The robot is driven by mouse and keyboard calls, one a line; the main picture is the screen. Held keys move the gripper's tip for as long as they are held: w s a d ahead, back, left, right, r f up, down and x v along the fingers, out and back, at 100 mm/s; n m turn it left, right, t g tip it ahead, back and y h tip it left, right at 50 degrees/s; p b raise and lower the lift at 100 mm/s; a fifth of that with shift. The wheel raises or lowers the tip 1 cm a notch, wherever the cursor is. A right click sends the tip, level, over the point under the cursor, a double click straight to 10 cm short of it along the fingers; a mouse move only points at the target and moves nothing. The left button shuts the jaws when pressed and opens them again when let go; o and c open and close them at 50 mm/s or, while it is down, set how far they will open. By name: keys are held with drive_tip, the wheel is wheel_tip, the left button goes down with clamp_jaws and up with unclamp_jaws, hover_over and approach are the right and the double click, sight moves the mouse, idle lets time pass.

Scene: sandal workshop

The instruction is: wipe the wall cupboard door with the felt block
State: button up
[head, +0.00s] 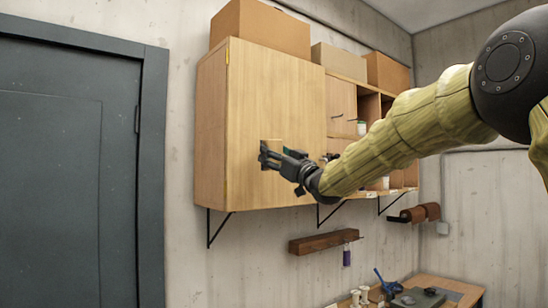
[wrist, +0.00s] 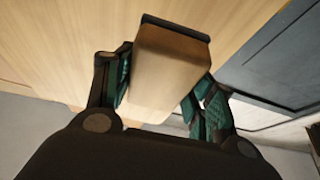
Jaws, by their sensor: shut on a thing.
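The wall cupboard door (head: 275,95) is a pale wood panel, closed, at the left end of the wall cupboard. My gripper (head: 275,155) is in front of its lower middle part. In the wrist view my gripper (wrist: 160,90) is shut on the felt block (wrist: 168,75), a brown block with a dark strip at its far end. That dark end is at or very close to the door (wrist: 60,40); I cannot tell for certain whether they touch. In the head view the block is mostly hidden by the fingers.
Cardboard boxes (head: 262,27) stand on top of the cupboard. Open shelves (head: 370,105) with small items are right of the door. A wooden rail (head: 322,241) hangs below, above a bench (head: 455,288) with tools. A dark grey door (head: 60,170) is at left.

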drive_tip(key=shift+s, duration=0.1)
drive_tip(key=shift+s+d+b, duration=0.55)
drive_tip(key=shift+s+d, duration=0.4)
drive_tip(key=shift+s, duration=0.2)
